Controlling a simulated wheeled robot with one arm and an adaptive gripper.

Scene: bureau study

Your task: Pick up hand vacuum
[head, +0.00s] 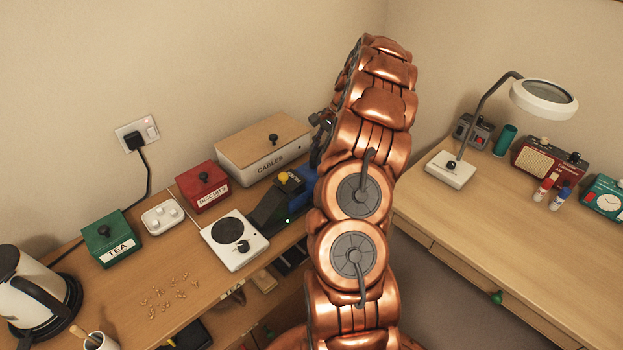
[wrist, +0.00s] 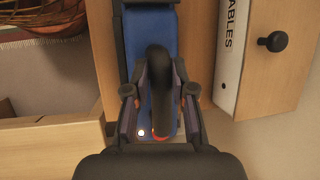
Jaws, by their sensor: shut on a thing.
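The hand vacuum has a blue body (head: 297,190) and a long dark nozzle, and lies on or just above the left desk, beside the hot plate. My copper arm hides its right end in the head view. In the wrist view the blue body (wrist: 150,22) runs up the picture, with a black handle standing over it. My gripper (wrist: 160,92) has a finger on each side of this handle and is shut on it. I cannot tell whether the vacuum touches the desk.
The CABLES box (head: 264,148) stands close behind the vacuum. A white hot plate (head: 234,240) is just left of its nozzle. The red BISCUITS box (head: 203,187), green TEA box (head: 109,238) and kettle (head: 35,290) stand farther left. A magnifier lamp (head: 450,170) is on the right desk.

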